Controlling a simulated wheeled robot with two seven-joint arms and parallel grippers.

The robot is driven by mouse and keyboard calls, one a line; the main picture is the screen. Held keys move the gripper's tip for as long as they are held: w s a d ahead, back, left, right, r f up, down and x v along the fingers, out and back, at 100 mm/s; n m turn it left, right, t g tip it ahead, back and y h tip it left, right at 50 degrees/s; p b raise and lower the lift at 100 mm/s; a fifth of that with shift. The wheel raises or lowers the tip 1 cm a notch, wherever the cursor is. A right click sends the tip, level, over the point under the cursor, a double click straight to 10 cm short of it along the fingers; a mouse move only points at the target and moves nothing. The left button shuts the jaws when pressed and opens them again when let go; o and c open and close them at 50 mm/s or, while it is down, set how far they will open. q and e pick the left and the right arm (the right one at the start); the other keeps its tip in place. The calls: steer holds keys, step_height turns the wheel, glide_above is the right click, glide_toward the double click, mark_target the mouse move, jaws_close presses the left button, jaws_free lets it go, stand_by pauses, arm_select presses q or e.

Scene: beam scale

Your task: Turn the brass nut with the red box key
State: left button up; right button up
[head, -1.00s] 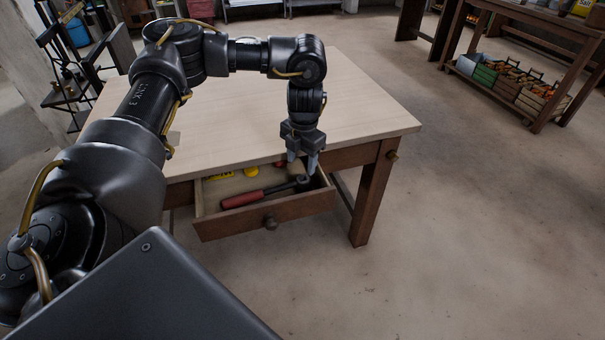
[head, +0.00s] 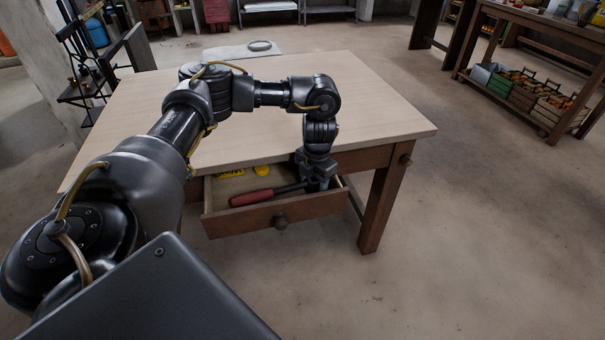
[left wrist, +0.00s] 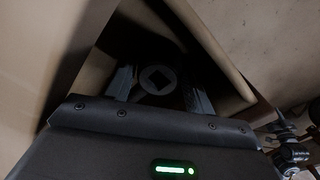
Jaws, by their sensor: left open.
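The red box key (head: 262,196) lies in the open drawer of the wooden table, its red grip to the left and its dark shaft running right. In the left wrist view its round head with a square hole (left wrist: 159,79) shows between my two fingers. My left gripper (head: 318,184) points down into the right end of the drawer, open, around or just above the key's head; contact cannot be told. My right gripper is out of view.
The tabletop (head: 370,110) is largely bare. Floor to the right is clear, up to a shelf with crates (head: 525,95).

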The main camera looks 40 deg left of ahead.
arm_select(q)
steer(key=shift+f, duration=0.55)
steer(key=shift+r, duration=0.1)
steer(key=c, duration=1)
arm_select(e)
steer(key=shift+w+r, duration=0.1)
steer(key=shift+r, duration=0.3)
